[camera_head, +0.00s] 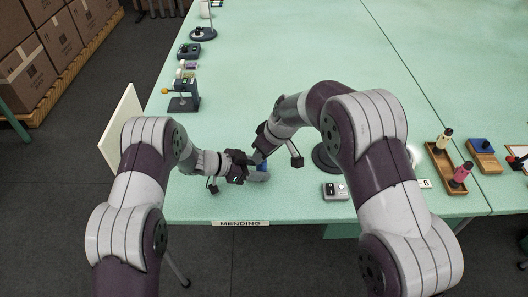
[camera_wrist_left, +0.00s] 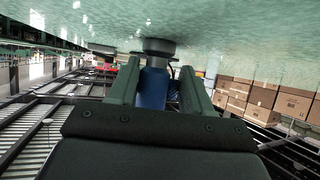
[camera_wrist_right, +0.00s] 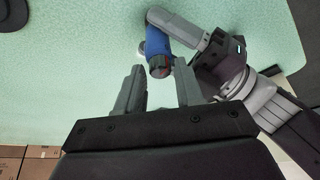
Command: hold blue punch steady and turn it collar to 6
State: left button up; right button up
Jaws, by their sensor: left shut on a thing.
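The blue punch (camera_head: 262,167) is between my two grippers near the front edge of the table, partly hidden by them. My left gripper (camera_head: 246,170) is shut on its blue body, which also shows between the fingers in the left wrist view (camera_wrist_left: 153,88). A grey round part (camera_wrist_left: 159,46) is at one end, beside the green surface. My right gripper (camera_wrist_right: 159,67) is open, with its fingertips on either side of the punch's dark end (camera_wrist_right: 160,69); contact is not clear. The collar's markings are too small to read. A white card reading 6 (camera_head: 425,183) lies right of my right arm.
A small grey box (camera_head: 335,191) sits right of the punch near the front edge. A wooden tray (camera_head: 437,170) with bottles and a blue-topped block (camera_head: 483,148) stand farther right. Devices line the left edge, including an orange-knobbed one (camera_head: 184,98). The table's middle back is clear.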

jog(key=v, duration=1.1)
jog(key=shift+r, duration=0.25)
jog(key=shift+s+d, duration=0.1)
jog(key=shift+s, duration=0.05)
pick_arm(q)
jog(key=o, duration=0.9)
jog(key=shift+a, duration=0.1)
